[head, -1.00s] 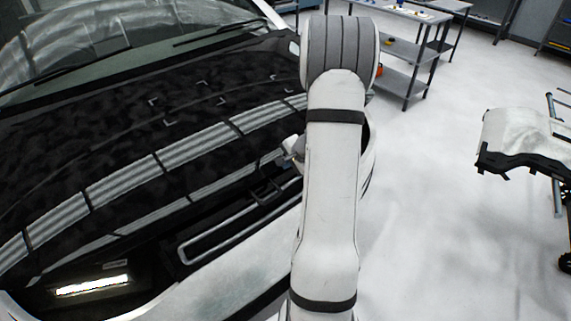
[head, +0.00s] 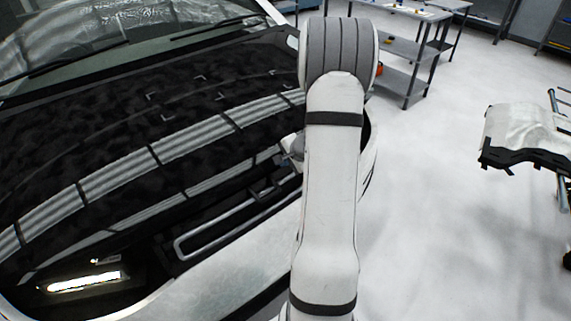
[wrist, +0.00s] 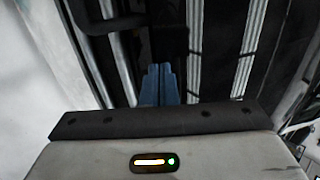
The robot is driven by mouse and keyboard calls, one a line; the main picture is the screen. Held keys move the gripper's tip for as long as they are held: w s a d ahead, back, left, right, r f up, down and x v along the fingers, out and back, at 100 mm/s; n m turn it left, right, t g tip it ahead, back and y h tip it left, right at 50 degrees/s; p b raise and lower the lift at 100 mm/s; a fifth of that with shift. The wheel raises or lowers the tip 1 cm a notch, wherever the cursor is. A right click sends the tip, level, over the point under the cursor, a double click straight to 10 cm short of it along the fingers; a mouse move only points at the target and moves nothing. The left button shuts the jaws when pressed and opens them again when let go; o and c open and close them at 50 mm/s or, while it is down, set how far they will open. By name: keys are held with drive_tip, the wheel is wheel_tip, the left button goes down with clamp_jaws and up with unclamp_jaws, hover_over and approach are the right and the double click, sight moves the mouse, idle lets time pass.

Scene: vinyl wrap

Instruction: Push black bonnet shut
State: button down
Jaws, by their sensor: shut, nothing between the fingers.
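The black bonnet (head: 110,130) of the car fills the left of the head view. Its surface is glossy, with bright striped reflections. A dark gap shows beneath its front edge, above the front panel, so it stands a little raised. My gripper is mostly hidden behind my arm in the head view; a small pale part shows by the bonnet's front edge. In the wrist view my gripper (wrist: 161,72) has its blue fingers together, with nothing between them. They point at dark, shiny surfaces with striped reflections. I cannot tell whether the fingertips touch the bonnet.
A lit headlight (head: 85,282) and a grey rectangular frame (head: 215,232) lie below the bonnet's front edge. The windscreen (head: 120,35) is behind it. A grey workbench (head: 410,55) stands at the back. A stand with a draped white panel (head: 520,130) is at right. Pale floor between is clear.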

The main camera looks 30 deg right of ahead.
wheel_tip(320, 180, down, 3)
drive_tip(key=b, duration=0.3)
drive_tip(key=shift+f+b, duration=0.2)
drive_tip(key=shift+b, duration=0.2)
drive_tip(key=shift+s+a+f+t+b, duration=0.2)
drive_tip(key=shift+s+f+t+b, duration=0.15)
drive_tip(key=shift+b, duration=0.55)
drive_tip(key=shift+d+r, duration=0.1)
drive_tip(key=shift+r, duration=0.25)
drive_tip(key=p, duration=0.2)
approach(281, 171)
drive_tip(key=w+r+v, duration=0.1)
drive_tip(key=v, duration=0.7)
